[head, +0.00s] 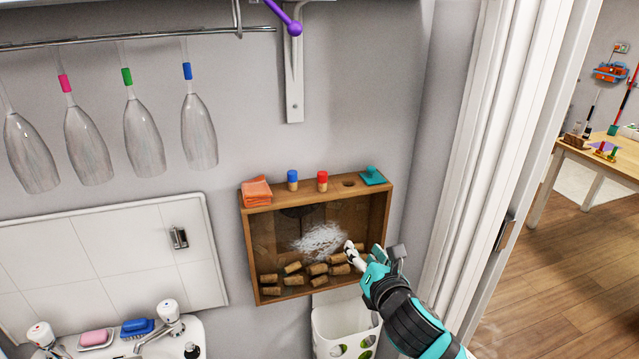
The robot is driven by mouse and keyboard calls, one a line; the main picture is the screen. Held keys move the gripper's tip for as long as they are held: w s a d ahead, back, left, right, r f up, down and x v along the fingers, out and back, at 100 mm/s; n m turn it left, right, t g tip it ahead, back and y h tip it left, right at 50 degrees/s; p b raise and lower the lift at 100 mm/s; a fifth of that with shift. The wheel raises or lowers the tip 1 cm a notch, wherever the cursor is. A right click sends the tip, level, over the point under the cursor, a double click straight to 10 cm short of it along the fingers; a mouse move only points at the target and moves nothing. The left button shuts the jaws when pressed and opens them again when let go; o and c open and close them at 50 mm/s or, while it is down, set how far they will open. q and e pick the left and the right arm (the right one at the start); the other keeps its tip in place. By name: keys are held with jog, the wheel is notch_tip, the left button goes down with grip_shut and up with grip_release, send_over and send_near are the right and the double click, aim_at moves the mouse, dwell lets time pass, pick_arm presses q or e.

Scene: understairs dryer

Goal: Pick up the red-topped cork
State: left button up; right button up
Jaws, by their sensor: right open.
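The red-topped cork (322,181) stands upright on top of the wooden box (248,228) on the wall, between a blue-topped cork (292,180) and a round hole (349,183). My right gripper (352,254) is open in front of the box's lower right part, below and to the right of the red-topped cork and apart from it. Nothing shows between its fingers. My left gripper is not in view.
Folded orange cloths (257,192) and a teal item (372,176) also sit on the box top. Several plain corks (293,267) lie inside the box. A white basket (345,325) is below. A door frame (490,150) stands at right.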

jog(key=s+a+r+n+t+y, duration=0.1)
jog(key=s+r+n, duration=0.2)
jog(key=r, duration=0.3)
jog(key=s+a+r+n+t+y, duration=0.1)
jog(key=s+a+r+n, duration=0.15)
jog(key=r, duration=0.35)
jog(key=n+p, duration=0.1)
jog(key=p, duration=0.2)
send_near(324, 176)
jog(key=x, duration=0.6)
jog(key=shift+d+f, duration=0.25)
jog(key=p+x, duration=0.1)
jog(key=x, duration=0.3)
jog(key=shift+w+a+r+p, duration=0.2)
jog(key=shift+w+a+p, duration=0.05)
jog(key=shift+a+p, duration=0.1)
jog(key=shift+w+a+f, duration=0.1)
jog(key=shift+w+a, duration=0.05)
jog(key=shift+w, duration=0.2)
jog(key=shift+c, duration=0.2)
jog(key=shift+s, duration=0.1)
jog(key=shift+c, duration=1.1)
grip_shut()
